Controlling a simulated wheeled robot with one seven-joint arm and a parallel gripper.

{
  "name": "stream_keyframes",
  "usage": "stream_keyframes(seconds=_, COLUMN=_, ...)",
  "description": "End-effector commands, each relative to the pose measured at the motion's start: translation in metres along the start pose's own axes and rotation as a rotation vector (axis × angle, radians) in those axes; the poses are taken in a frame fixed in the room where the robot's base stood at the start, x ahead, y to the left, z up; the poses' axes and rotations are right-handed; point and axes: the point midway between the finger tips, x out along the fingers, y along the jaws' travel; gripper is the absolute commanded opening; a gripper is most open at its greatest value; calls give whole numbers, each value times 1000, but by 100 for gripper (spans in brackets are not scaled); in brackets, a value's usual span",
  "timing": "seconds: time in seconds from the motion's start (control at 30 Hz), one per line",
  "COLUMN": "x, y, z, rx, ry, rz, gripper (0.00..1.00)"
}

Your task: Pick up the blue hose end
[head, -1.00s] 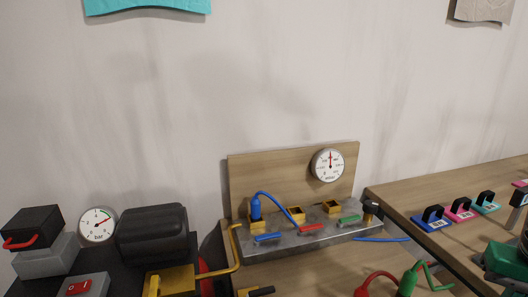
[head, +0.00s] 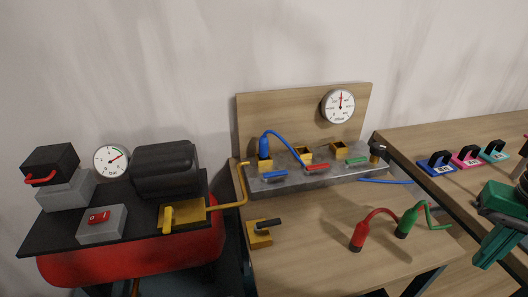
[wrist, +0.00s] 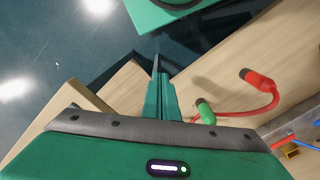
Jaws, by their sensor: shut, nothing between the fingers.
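The blue hose end (head: 264,147) stands upright in a yellow socket (head: 265,164) at the left of the grey block in the head view. Its blue hose (head: 288,138) arches right and down to the block. My green gripper (head: 487,258) is at the right edge of the head view, far to the right of the blue end and pointing down. In the wrist view my gripper (wrist: 157,62) has its fingers together and empty. The blue end cannot be made out in the wrist view; a bit of blue hose (wrist: 306,145) shows at its right edge.
A red hose end (head: 358,236) and a green hose end (head: 406,221) stand on the wooden table. Padlocks (head: 437,163) sit on the right table. A black-topped red tank (head: 140,258) is at left.

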Motion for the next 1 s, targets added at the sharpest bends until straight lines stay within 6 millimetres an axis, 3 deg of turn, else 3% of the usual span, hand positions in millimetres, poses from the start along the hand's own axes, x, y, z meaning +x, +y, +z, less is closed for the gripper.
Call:
stream_keyframes(seconds=0.47, x=0, y=0, z=0, rx=0, ry=0, rz=0, gripper=0)
stream_keyframes(seconds=0.6, x=-5, y=1, z=5, rx=-25, ry=28, rz=-6, gripper=29)
stream_keyframes(seconds=0.67, x=-7, y=-10, z=-5, rx=-71, ry=64, rz=-4, gripper=43)
stream_keyframes(seconds=0.77, x=-9, y=-48, z=-37, rx=-211, ry=165, rz=-8, gripper=46)
stream_keyframes(seconds=0.9, x=-12, y=-139, z=-80, rx=-451, ry=354, rz=-58, gripper=46)
stream_keyframes(seconds=1.0, x=-12, y=-204, z=-98, rx=-583, ry=475, rz=-116, gripper=46)
